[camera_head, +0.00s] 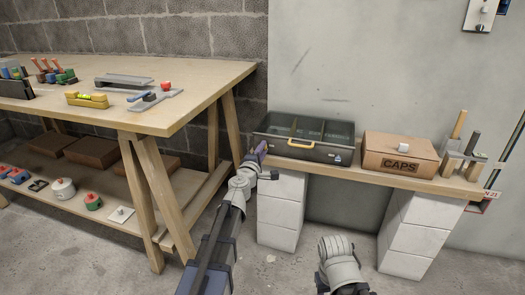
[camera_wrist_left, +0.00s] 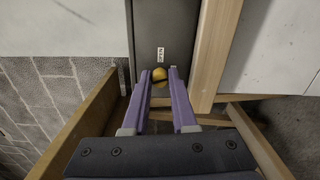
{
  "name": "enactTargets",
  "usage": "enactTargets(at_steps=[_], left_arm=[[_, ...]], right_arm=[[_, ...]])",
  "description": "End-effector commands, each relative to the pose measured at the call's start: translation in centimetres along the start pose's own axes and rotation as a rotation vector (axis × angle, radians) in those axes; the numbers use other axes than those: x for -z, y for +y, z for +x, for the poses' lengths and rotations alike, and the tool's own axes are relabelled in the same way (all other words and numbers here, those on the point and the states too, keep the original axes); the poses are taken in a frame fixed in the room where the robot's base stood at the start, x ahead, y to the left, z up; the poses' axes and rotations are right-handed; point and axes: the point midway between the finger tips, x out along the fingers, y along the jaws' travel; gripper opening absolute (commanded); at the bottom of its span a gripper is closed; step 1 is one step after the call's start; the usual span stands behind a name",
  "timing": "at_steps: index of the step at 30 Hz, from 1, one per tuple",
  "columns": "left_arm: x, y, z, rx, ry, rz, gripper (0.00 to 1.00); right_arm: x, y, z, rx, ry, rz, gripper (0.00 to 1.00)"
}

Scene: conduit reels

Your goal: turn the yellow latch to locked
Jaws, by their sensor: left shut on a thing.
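The yellow latch (camera_wrist_left: 159,74) is a small round knob with a dark slot, on the dark end wall of the grey box (camera_wrist_left: 160,25). A small white label (camera_wrist_left: 160,54), which seems to read OPEN, is beside it. My left gripper (camera_wrist_left: 158,86) has its purple fingers on both sides of the latch, shut on it. In the head view my left gripper (camera_head: 261,150) is at the left end of the open-topped box (camera_head: 318,152), and the latch is hidden there. My right arm shows at the bottom, but its gripper fingers do not.
The box stands on a wooden shelf (camera_head: 400,180) on white blocks. A cardboard CAPS box (camera_head: 400,160) and a holder with upright bars (camera_head: 462,160) are to its right. A wooden workbench (camera_head: 190,105) with tools is at left, close to my left arm.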

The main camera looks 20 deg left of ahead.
Motion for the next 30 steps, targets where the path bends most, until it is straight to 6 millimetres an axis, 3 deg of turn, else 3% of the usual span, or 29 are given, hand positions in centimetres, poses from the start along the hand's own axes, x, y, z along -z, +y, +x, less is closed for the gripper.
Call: enactTargets(at_steps=[14, 30], left_arm=[[-0.07, -0.05, -0.06, 0.000, -0.001, 0.299, 0.00], [-0.08, -0.06, -0.08, 0.000, -0.002, 0.368, 0.00]], right_arm=[[0.00, 0.00, 0.03, 0.000, 0.000, 0.000, 0.50], [0.00, 0.00, 0.04, 0.000, 0.000, 0.000, 0.50]])
